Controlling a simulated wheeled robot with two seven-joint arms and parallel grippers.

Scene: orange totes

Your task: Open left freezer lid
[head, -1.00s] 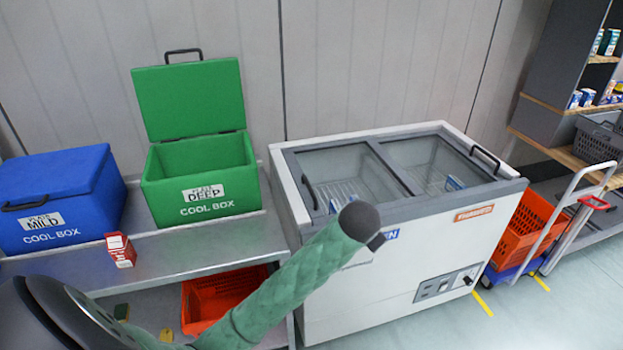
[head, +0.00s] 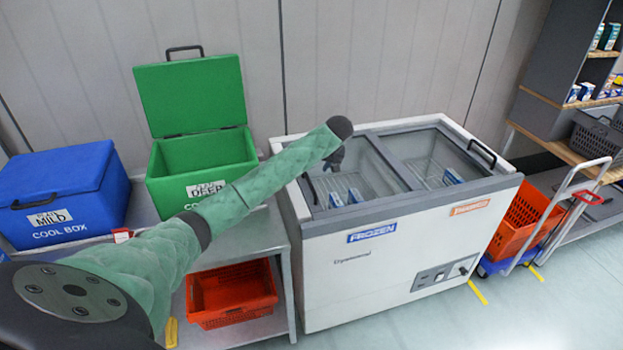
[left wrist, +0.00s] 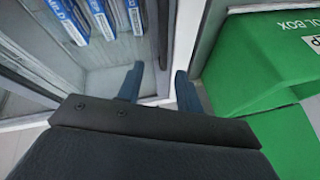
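The white chest freezer (head: 400,255) has two glass lids in a grey frame. The left lid (head: 372,168) looks closed, with blue-and-white packs visible below its glass. Its dark handle (head: 308,189) is at the left end. The right lid (head: 430,150) has a handle at the right end. My left gripper (head: 335,160) is over the left lid, partly hidden by my arm. In the left wrist view the two fingers of this gripper (left wrist: 160,70) are apart, with the freezer's dark frame edge and pale rim behind them. I cannot tell whether they touch anything. My right gripper is not in view.
An open green cool box (head: 200,165) and a closed blue one (head: 62,195) stand on a metal table left of the freezer. An orange basket (head: 232,295) is below. A trolley with an orange crate (head: 522,220) is at the right. Floor in front is clear.

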